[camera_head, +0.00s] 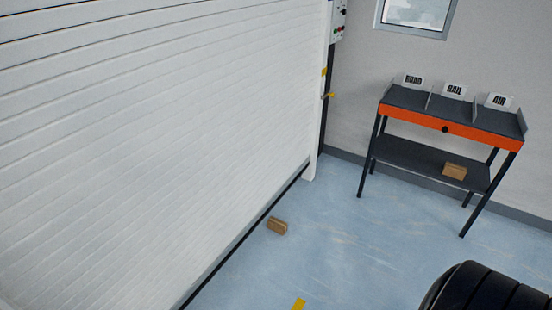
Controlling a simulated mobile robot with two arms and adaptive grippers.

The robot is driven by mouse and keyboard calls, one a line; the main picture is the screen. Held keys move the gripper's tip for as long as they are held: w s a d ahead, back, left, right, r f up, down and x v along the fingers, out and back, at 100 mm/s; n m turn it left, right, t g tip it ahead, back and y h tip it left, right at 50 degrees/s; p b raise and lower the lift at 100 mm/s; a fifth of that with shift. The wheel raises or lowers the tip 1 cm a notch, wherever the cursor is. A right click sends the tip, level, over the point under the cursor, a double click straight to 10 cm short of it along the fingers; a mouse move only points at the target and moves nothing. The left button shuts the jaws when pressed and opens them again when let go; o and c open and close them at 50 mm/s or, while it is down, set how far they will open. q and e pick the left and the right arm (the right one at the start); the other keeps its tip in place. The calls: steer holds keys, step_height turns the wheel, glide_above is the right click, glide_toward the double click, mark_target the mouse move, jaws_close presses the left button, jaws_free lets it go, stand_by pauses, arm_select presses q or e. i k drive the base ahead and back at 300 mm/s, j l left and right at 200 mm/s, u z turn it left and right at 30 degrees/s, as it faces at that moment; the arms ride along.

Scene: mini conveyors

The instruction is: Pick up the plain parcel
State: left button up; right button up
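A small brown box-shaped parcel (277,227) lies on the blue floor close to the foot of the white shutter door. A second small brown parcel (455,171) sits on the lower shelf of the sorting table. Both are too small in the picture to tell which one is plain. Neither of my grippers is in the head view.
The table (448,128) has an orange front and dividers, with signs ROAD, RAIL and AIR on top. The white roller shutter (150,130) fills the left. A black ribbed, rounded belt end (485,292) is at bottom right. The floor between is mostly clear.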

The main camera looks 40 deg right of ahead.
mark_target(278, 226)
steer(key=z, duration=1.2)
steer(key=u, duration=0.4)
steer(key=i+l+u, duration=0.4)
steer(key=l, duration=0.3)
steer(key=i+l+u, duration=0.4)
steer(key=l, duration=0.45)
steer(key=i, duration=0.05)
